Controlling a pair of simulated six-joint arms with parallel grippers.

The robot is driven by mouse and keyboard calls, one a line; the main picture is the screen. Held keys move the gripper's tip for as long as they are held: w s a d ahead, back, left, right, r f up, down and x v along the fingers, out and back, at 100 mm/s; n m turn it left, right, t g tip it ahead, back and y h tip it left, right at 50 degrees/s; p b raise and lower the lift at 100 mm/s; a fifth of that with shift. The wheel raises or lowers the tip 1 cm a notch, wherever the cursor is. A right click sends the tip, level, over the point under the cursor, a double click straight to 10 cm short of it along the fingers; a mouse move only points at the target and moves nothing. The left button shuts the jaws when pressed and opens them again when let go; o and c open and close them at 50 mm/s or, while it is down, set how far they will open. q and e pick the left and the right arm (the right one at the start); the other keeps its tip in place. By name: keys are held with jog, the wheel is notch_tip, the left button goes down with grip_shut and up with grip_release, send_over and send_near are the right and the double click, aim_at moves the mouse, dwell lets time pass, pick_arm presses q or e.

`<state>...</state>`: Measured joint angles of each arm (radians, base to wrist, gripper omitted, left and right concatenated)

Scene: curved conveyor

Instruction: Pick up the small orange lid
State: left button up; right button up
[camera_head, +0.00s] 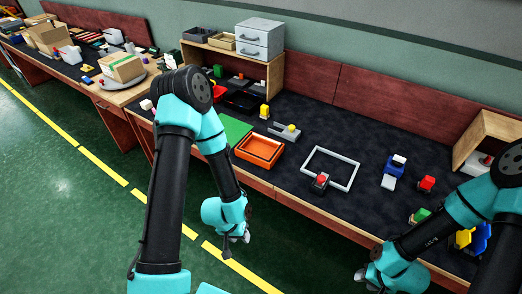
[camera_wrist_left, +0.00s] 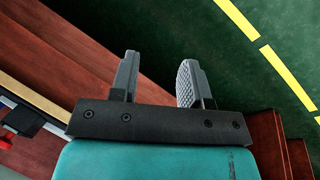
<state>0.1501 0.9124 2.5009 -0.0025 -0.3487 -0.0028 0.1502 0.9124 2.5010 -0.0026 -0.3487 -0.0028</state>
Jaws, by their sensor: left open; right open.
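An orange square piece with a raised rim (camera_head: 260,149), possibly the lid, lies on the dark worktop near its front edge; no other orange lid stands out. My left gripper (camera_head: 240,237) hangs over the green floor in front of the bench, below and apart from the orange piece. In the left wrist view its two fingers (camera_wrist_left: 158,78) are spread with nothing between them. My right gripper (camera_head: 366,279) is at the bottom right of the head view, in front of the bench and far from the orange piece. It is open, its fingers small and partly hidden.
A green mat (camera_head: 236,130) lies beside the orange piece. A pale square frame (camera_head: 345,168) and a black-and-red block (camera_head: 320,181) lie to its right. A blue-and-white block (camera_head: 392,175) stands farther right. A wooden shelf (camera_head: 225,62) and grey drawers (camera_head: 260,38) stand behind.

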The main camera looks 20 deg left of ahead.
pick_arm(q)
jog(key=shift+o, duration=0.2)
jog(key=shift+o, duration=0.8)
jog(key=shift+w, duration=0.15)
